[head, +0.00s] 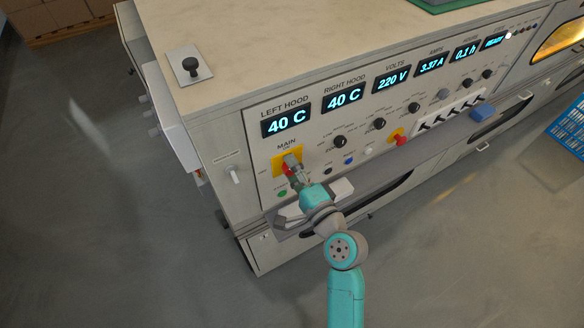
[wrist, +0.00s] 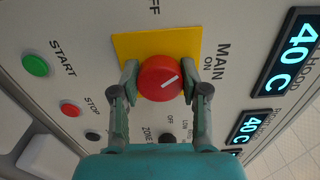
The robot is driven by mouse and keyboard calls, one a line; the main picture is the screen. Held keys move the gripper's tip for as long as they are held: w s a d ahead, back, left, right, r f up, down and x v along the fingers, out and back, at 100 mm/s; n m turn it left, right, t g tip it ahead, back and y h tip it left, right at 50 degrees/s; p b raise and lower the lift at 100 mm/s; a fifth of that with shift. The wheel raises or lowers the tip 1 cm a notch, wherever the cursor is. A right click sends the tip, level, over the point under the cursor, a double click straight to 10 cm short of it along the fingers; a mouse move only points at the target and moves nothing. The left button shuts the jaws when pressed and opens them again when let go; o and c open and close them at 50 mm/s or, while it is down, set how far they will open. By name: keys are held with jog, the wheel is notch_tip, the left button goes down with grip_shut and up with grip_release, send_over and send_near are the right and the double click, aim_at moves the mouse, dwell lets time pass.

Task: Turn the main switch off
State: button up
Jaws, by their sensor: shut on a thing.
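The main switch is a round red knob (wrist: 160,78) with a white mark, on a yellow plate (wrist: 125,46) in the wrist view. ON is printed to its right there and OFF at the top. The white mark slants to the right and a little up, nearer the ON side. My gripper (wrist: 159,82) has one finger on each side of the knob and is shut on it.
The green START button (wrist: 36,65) and red STOP button (wrist: 71,108) lie close by. Another red knob on yellow (head: 400,139) is further right on the panel. Lit displays (head: 286,121) run above. A grey ledge juts out below the panel.

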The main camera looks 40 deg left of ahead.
jog(key=n, duration=0.5)
jog(key=shift+f+n, duration=0.1)
jog(key=shift+n, duration=0.2)
jog(key=n, duration=0.4)
jog(key=shift+n, duration=0.4)
jog(key=shift+f+n, duration=0.1)
jog(key=shift+n, duration=0.2)
jog(key=o, duration=1.1)
jog(key=shift+o, duration=0.2)
jog(key=shift+d, duration=0.15)
jog(key=v, duration=1.1)
jog(key=shift+s+d, duration=0.15)
jog(key=shift+d, duration=0.2)
